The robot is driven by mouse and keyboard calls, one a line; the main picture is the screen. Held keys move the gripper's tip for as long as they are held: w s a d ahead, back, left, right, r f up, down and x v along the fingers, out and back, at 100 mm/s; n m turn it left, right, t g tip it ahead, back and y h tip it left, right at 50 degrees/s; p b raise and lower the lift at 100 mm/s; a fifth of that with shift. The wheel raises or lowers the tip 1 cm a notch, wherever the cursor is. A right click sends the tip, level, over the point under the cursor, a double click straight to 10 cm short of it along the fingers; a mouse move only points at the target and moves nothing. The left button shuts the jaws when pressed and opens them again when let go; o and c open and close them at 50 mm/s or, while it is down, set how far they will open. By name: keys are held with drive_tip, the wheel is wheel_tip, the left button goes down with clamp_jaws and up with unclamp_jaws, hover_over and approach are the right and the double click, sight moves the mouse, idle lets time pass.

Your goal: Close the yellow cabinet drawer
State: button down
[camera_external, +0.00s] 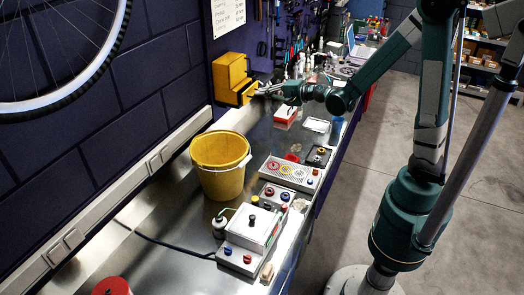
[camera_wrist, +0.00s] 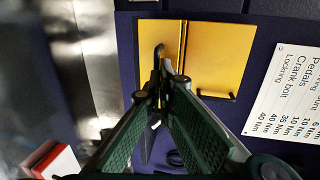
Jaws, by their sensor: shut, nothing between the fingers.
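The yellow cabinet (camera_external: 231,72) stands against the wall at the back of the bench. Its lower drawer (camera_external: 245,95) appears to stick out a little toward my gripper; how far is hard to tell. In the wrist view, the yellow front shows as two panels with dark handles, a left panel (camera_wrist: 148,38) and a right panel (camera_wrist: 225,55). My gripper (camera_external: 262,92) is at the lower drawer front. In the wrist view, its fingertips (camera_wrist: 160,85) are together, with nothing held, and overlap the left panel near its handle. Whether they touch it cannot be told.
A yellow bucket (camera_external: 221,178) stands on the bench in front of the cabinet. Red and white boxes (camera_external: 286,114) and control boxes (camera_external: 290,172) line the bench's right edge. Hanging tools (camera_external: 285,30) are on the wall behind. Bare bench lies between bucket and cabinet.

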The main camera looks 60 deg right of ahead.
drive_tip(key=x, duration=0.2)
drive_tip(key=shift+w+r, duration=0.15)
drive_tip(key=shift+w, duration=0.15)
drive_tip(key=shift+r, duration=0.1)
drive_tip(key=shift+s, duration=0.1)
drive_tip(key=v, duration=1.4)
idle(0.3)
drive_tip(key=shift+a, duration=0.15)
idle(0.5)
